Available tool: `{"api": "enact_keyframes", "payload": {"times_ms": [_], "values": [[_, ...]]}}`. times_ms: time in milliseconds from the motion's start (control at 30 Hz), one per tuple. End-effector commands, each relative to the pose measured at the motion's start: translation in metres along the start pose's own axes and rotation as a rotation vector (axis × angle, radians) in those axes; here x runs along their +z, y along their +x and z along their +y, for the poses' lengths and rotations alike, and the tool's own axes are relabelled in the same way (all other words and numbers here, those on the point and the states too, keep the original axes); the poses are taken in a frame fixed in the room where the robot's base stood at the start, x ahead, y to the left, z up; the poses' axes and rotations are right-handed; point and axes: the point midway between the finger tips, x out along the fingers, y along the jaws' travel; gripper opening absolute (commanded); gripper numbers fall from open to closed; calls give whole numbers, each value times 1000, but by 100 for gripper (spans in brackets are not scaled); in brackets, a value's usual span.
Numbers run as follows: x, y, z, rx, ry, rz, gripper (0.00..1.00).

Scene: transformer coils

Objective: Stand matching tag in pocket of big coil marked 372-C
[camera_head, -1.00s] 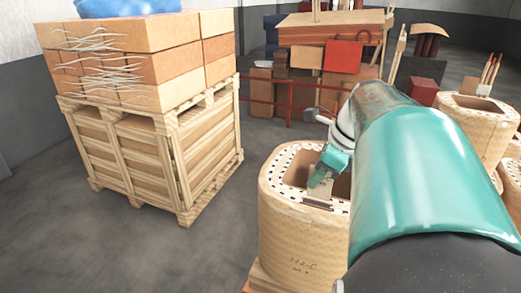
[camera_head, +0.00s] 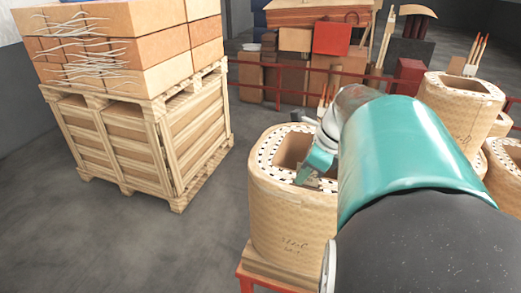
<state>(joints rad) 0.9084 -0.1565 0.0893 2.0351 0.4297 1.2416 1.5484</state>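The big coil (camera_head: 285,222) is a tan, paper-wrapped block with rounded corners, with handwriting low on its front that looks like 372-C. Its top rim is white with dark dots around a rectangular opening. My teal gripper (camera_head: 308,176) is over the right part of this coil's top, close to the front inner edge of the opening. A small greyish piece shows beside the fingers, but I cannot tell whether it is the tag or a fingertip. My arm covers the coil's right side, and the fingertips are too small and hidden to read.
The coil stands on a wooden board over a red stand (camera_head: 262,277). More wrapped coils (camera_head: 462,108) stand at right. A loaded pallet crate (camera_head: 150,130) stands at left, with bare floor between. A red rail (camera_head: 262,92) and stacked goods lie behind.

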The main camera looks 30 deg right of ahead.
Motion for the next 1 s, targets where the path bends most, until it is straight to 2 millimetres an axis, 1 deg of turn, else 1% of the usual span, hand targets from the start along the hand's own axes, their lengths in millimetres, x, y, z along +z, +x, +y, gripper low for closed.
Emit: {"api": "enact_keyframes", "payload": {"times_ms": [167,200,267,467,567,633,667,1000], "values": [[-2,3,1,6,2,3,0],[-2,3,1,7,2,3,11],[-2,3,1,8,2,3,22],[-2,4,1,10,2,4,23],[-1,1,1,9,2,4,23],[1,-5,1,8,2,3,24],[3,-9,1,7,2,3,28],[27,-64,0,2,-1,2,28]]}}
